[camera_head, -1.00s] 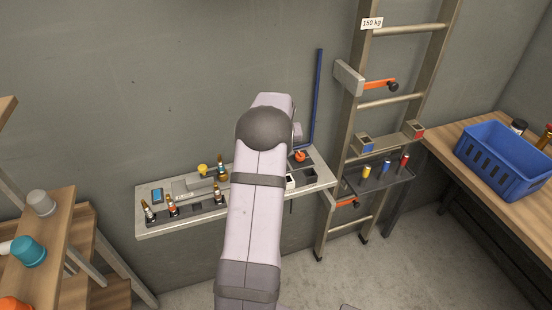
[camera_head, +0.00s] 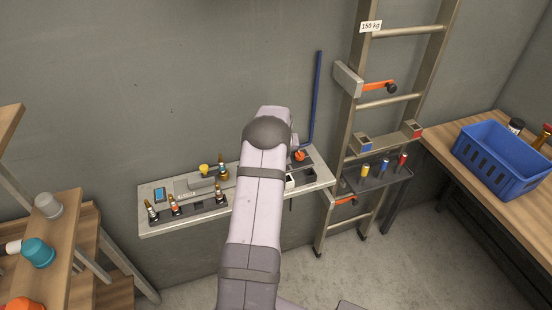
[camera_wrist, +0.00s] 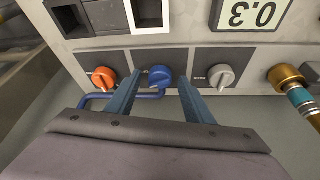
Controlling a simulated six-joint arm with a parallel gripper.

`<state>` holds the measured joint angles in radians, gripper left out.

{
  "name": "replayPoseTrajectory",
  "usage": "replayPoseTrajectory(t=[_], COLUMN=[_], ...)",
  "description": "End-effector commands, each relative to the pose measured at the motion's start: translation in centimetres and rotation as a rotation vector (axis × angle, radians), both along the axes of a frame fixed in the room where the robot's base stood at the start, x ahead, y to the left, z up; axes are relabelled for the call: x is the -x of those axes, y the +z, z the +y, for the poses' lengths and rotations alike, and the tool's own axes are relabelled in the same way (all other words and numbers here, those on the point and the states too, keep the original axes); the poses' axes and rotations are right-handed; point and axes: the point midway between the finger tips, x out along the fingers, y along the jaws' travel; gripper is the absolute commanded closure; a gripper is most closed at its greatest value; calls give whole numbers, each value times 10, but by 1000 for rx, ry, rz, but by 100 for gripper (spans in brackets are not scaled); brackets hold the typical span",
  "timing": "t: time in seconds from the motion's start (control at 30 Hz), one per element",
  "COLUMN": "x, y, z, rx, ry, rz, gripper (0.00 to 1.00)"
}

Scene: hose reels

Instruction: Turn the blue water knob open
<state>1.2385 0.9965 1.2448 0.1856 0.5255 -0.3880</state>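The blue water knob (camera_wrist: 160,77) sits on a grey panel in the wrist view, between an orange knob (camera_wrist: 104,78) and a grey knob (camera_wrist: 222,76). My gripper (camera_wrist: 160,78) is open, with one finger to each side of the blue knob. Small gaps show between the fingers and the knob, and I cannot tell whether the tips reach past its face. In the head view my arm hides the gripper and the blue knob. The orange knob (camera_head: 299,156) shows just right of my arm.
A blue pipe (camera_wrist: 90,97) runs below the knobs. A display reading 0.3 (camera_wrist: 254,13) and a brass fitting (camera_wrist: 286,77) are to the right. In the head view, a ladder (camera_head: 352,110) stands right of the shelf (camera_head: 150,231), and a blue basket (camera_head: 500,160) is farther right.

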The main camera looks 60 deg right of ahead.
Motion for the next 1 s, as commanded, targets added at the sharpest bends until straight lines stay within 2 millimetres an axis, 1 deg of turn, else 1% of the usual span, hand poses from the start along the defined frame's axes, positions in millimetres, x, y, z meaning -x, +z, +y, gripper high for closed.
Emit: replayPoseTrajectory(t=[0.03, 0.07, 0.1, 0.17, 0.33, 0.47, 1.0], x=[0, 0, 0, 0, 0, 0, -3], y=[0, 0, 0, 0, 0, 0, -2], z=[0, 0, 0, 0, 0, 1, 1], rx=[0, 0, 0, 0, 0, -1, -1], ry=[0, 0, 0, 0, -6, -43, -342], rz=[0, 0, 0, 0, 0, 1, 1], gripper=[64, 71, 81, 94, 93, 93, 93])
